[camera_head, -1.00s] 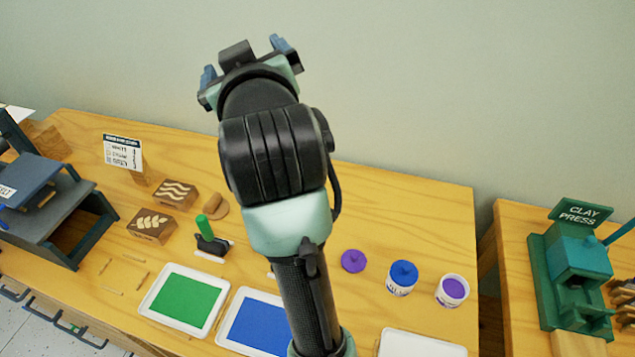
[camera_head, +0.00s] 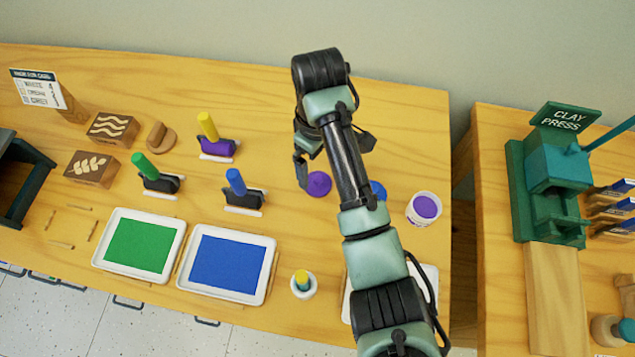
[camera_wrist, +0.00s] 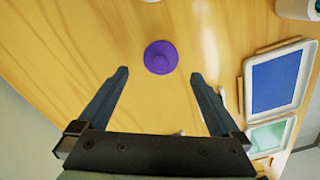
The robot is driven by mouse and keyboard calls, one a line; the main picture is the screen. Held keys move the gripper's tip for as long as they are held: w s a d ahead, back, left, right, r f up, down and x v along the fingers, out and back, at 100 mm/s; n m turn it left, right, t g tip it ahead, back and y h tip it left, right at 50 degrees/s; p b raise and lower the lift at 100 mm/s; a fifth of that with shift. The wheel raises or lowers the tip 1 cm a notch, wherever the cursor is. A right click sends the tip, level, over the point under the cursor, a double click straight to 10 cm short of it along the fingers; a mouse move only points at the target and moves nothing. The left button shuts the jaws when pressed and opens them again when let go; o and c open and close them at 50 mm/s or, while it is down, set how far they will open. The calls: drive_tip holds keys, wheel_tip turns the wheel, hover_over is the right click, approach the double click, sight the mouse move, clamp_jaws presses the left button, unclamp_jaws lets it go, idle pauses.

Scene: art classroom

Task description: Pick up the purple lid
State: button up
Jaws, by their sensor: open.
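The purple lid (camera_head: 319,184) lies flat on the wooden table, just left of my arm's forearm in the head view. It is a round disc with a small raised knob. In the wrist view the lid (camera_wrist: 161,57) sits just beyond the fingertips, centred between them. My gripper (camera_wrist: 160,76) is open and empty, its two fingers spread on either side of the lid's line. An open white tub of purple paint (camera_head: 425,208) stands to the right of the arm.
A blue-lidded jar (camera_head: 378,190) is partly hidden behind my arm. Green (camera_head: 112,272) and blue (camera_head: 189,284) paint trays lie at the front left. The table behind the lid is mostly clear.

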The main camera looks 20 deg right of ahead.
sight(318, 178)
drive_tip(key=shift+a+f, duration=0.1)
drive_tip(key=shift+f, duration=2.95)
drive_tip(key=c, duration=1.3)
